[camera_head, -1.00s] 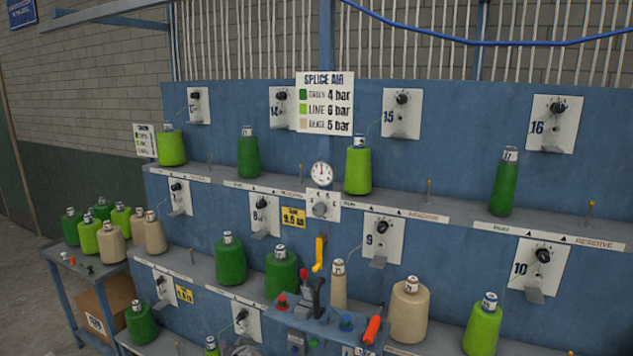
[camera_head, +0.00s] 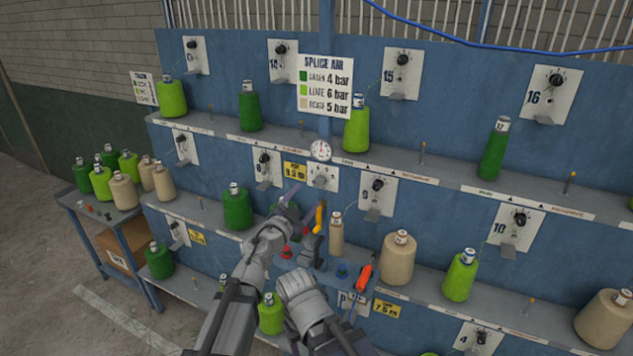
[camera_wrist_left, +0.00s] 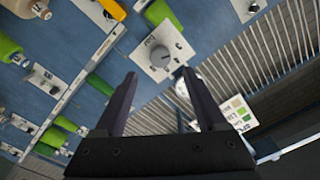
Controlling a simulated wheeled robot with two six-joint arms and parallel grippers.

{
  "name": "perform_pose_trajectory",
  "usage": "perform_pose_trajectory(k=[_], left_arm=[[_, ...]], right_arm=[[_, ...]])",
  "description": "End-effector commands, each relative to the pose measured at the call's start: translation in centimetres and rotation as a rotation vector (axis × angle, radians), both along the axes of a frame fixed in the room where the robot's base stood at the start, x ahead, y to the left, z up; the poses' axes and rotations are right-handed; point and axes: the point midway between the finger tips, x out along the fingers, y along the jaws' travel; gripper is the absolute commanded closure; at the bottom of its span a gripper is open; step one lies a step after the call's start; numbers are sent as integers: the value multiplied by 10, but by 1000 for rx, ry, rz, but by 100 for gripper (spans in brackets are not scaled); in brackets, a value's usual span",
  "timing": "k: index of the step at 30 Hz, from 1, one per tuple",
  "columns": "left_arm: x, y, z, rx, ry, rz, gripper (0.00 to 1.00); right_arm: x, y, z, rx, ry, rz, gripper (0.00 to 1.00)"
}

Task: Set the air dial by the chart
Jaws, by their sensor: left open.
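The air dial is a grey knob on a white plate (camera_head: 322,178), under a round white gauge (camera_head: 320,150). The chart (camera_head: 325,85), headed SPLICE AIR, hangs above and lists green 4 bar, lime 6 bar and beige 5 bar. My left gripper (camera_head: 290,203) is open and empty, just lower left of the knob. In the left wrist view the knob plate (camera_wrist_left: 163,52) shows beyond the open fingers (camera_wrist_left: 159,78), apart from them. The chart (camera_wrist_left: 236,113) shows there too. My right gripper (camera_head: 298,287) is low in front of the panel; its fingertips are not clear.
Yarn cones line the shelves, including a dark green cone (camera_head: 237,206) and a beige cone (camera_head: 397,258). A side table (camera_head: 130,217) with cones stands left.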

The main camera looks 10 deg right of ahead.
Motion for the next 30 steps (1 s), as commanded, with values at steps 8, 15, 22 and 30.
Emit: perform_pose_trajectory(k=[8, 15, 22, 30], left_arm=[[23, -15, 0, 0, -1, 1, 26], [55, -36, 0, -1, -1, 2, 26], [64, -43, 0, 0, 0, 2, 26], [64, -43, 0, 0, 0, 2, 38]], right_arm=[[0, 0, 0, 0, 0, 0, 32], [0, 0, 0, 0, 0, 0, 32], [0, 0, 0, 0, 0, 0, 32], [0, 0, 0, 0, 0, 0, 32]])
